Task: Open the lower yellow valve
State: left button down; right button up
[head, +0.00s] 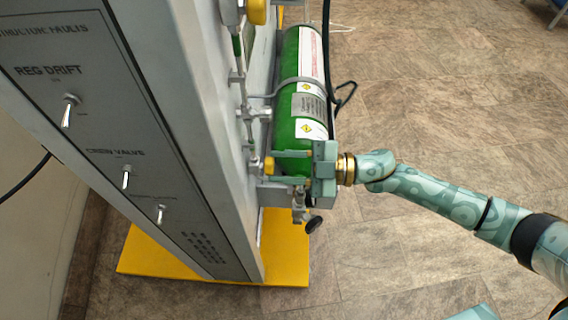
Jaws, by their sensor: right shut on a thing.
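The lower yellow valve (269,165) is a small yellow handle on the thin pipework along the side of the grey panel cabinet, beside the bottom of the green cylinder. My right gripper (283,167) reaches in from the right, in front of the cylinder's lower end. Its two fingers point left and are shut on the lower yellow valve, one finger above it and one below. The fingers partly cover the fittings around the valve. My left gripper is out of view.
A green gas cylinder (310,60) is strapped to the cabinet (215,130). An upper yellow valve (257,11) sits at the top edge. A black knob (314,224) hangs below the gripper. The cabinet stands on a yellow base (286,250). Floor to the right is clear.

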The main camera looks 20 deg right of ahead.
jog(key=o, duration=1)
jog(key=shift+d, duration=0.15)
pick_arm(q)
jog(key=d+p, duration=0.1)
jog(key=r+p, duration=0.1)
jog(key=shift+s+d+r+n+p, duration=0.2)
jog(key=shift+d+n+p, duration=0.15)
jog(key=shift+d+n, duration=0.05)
pick_arm(e)
jog(key=v, duration=1.6)
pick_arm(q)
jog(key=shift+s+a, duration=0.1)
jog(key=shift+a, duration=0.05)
